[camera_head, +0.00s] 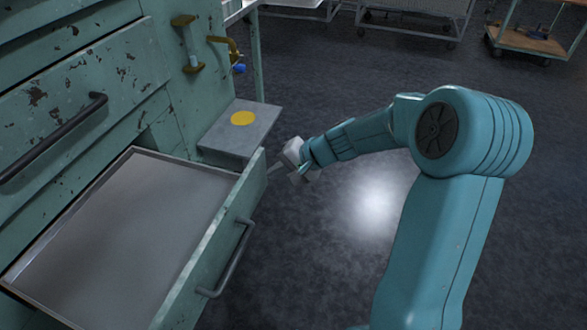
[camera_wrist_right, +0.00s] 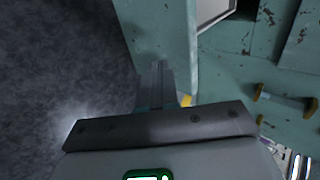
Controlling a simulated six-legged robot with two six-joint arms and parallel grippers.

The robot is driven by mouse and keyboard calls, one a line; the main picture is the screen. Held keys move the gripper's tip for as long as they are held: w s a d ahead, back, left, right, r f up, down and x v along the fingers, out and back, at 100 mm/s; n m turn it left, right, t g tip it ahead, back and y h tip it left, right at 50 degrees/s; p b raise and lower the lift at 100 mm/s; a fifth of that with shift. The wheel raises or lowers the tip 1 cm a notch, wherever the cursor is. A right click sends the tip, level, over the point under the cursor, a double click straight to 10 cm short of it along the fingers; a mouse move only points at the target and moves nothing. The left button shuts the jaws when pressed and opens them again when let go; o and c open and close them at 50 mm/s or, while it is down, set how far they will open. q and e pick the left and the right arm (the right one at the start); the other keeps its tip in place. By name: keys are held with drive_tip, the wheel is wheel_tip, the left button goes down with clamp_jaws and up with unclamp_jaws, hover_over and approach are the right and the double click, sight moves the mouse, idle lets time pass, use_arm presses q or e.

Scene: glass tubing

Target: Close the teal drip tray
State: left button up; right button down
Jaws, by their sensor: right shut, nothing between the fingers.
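The teal drip tray (camera_head: 232,215) is a drawer pulled out of the worn teal cabinet, with a bare grey inside and a dark bar handle (camera_head: 232,262) on its front panel. In the right wrist view its teal panel (camera_wrist_right: 160,30) shows at the top. My right gripper (camera_head: 274,168) is shut and empty, just outside the far end of the front panel. In the wrist view its fingertips (camera_wrist_right: 156,68) lie close by the panel; I cannot tell if they touch it. My left gripper is in neither view.
A grey ledge with a yellow disc (camera_head: 243,118) juts from the cabinet just beyond the tray. Brass fittings (camera_head: 186,40) and a blue knob (camera_head: 239,69) are on the cabinet's side. Wire carts (camera_head: 420,15) stand far back.

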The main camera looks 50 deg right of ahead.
sight(254, 172)
drive_tip(key=shift+w+a+r, duration=0.1)
drive_tip(key=shift+w+a, duration=0.25)
drive_tip(key=shift+w, duration=0.4)
drive_tip(key=shift+w+a+r, duration=0.1)
drive_tip(key=shift+w+a, duration=0.2)
drive_tip(key=shift+w, duration=0.4)
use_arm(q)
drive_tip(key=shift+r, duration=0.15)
